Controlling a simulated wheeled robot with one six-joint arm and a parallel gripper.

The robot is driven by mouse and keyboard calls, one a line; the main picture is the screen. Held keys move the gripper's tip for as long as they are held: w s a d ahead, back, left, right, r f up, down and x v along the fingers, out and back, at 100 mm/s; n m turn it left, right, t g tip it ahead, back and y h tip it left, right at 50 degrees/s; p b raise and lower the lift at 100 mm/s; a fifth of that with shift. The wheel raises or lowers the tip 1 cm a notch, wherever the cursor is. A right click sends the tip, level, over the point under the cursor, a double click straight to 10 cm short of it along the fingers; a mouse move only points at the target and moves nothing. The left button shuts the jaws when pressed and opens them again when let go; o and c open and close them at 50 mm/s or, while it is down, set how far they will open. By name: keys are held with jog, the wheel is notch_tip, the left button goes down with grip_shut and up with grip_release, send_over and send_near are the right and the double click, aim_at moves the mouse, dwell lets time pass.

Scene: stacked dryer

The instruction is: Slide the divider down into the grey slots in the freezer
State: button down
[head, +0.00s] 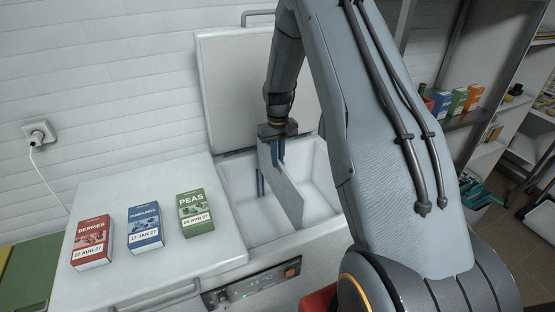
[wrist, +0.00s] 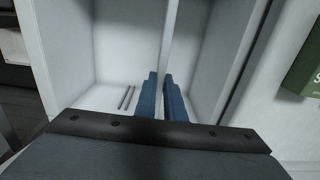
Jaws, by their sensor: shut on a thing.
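The divider (head: 284,185) is a thin white panel. My gripper (head: 278,158) is shut on its upper edge with blue fingers and holds it upright in the open freezer (head: 233,193). Its lower part is below the rim. A pair of dark grey slot rails (head: 260,183) shows on the inner wall, left of the divider in the head view. In the wrist view the divider (wrist: 168,45) runs between the fingers (wrist: 160,95), and the grey rails (wrist: 127,97) lie to their left, apart from it. The divider's bottom edge is partly hidden, and I cannot see it in the rails.
The raised freezer lid (head: 235,85) stands behind the opening. A berries box (head: 92,243), a dumplings box (head: 145,227) and a peas box (head: 195,213) stand on the white top at left. A shelf unit (head: 465,120) with boxes is at right.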

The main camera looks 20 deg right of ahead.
jog(key=shift+d, duration=0.1)
jog(key=d+b, duration=0.2)
jog(key=d, duration=0.8)
jog(key=shift+d, duration=0.35)
dwell(0.5)
jog(key=shift+f, duration=0.15)
dwell(1.9)
notch_tip(320, 180, down, 19)
jog(key=b, duration=1)
jog(key=shift+f, duration=0.15)
jog(key=c, duration=1.8)
grip_release()
dwell(1.6)
